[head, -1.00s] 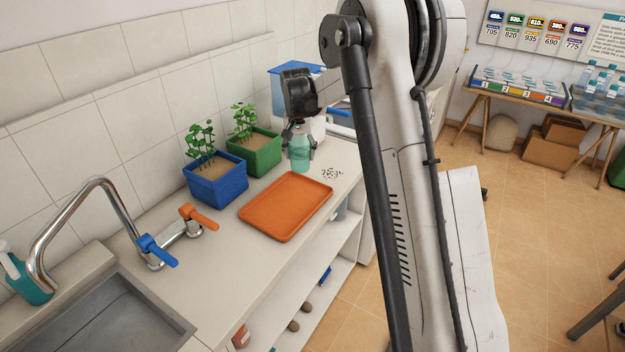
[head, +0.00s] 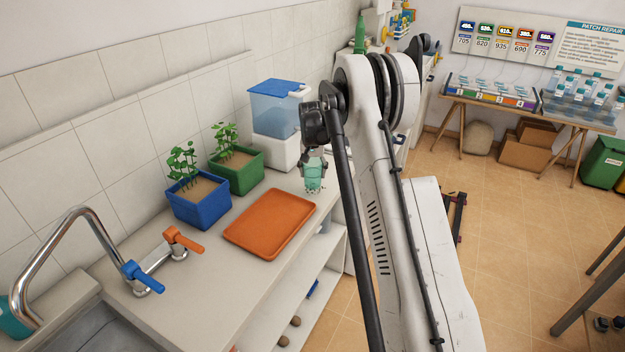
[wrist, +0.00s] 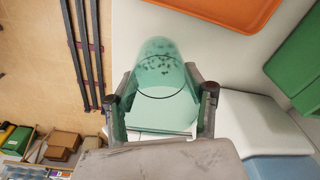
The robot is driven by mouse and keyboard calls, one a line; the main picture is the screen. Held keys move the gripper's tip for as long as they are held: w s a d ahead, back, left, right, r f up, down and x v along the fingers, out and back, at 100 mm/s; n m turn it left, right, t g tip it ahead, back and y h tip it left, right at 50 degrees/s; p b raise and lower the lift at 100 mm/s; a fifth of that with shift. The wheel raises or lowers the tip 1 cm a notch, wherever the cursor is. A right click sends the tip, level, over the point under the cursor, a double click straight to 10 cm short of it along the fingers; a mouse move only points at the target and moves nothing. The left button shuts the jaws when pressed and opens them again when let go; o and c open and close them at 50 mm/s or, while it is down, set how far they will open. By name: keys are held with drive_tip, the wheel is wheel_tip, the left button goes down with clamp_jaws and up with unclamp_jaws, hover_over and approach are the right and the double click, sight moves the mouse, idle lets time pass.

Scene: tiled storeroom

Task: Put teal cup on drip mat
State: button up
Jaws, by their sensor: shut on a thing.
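My gripper (head: 313,164) is shut on the teal cup (head: 313,179), a translucent cup held near the counter's front edge, beyond the far right corner of the orange tray. In the wrist view the fingers (wrist: 162,95) press on both sides of the cup (wrist: 163,72). Dark specks on the counter show through its clear wall. I cannot tell whether its base touches the counter. The flat orange tray (head: 270,222), with a low raised rim, lies empty on the counter; it also shows at the top of the wrist view (wrist: 225,12). No other mat is clearly visible.
Blue (head: 198,203) and green (head: 237,172) planters with seedlings stand behind the tray along the wall. A white container with a blue-topped tank (head: 277,108) stands farther back. The tap (head: 75,225) and sink are at the left.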

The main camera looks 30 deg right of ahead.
sight(313, 180)
drive_tip(key=shift+f+p, duration=0.5)
drive_tip(key=shift+f, duration=1.45)
drive_tip(key=shift+f, duration=0.15)
drive_tip(key=o, duration=0.9)
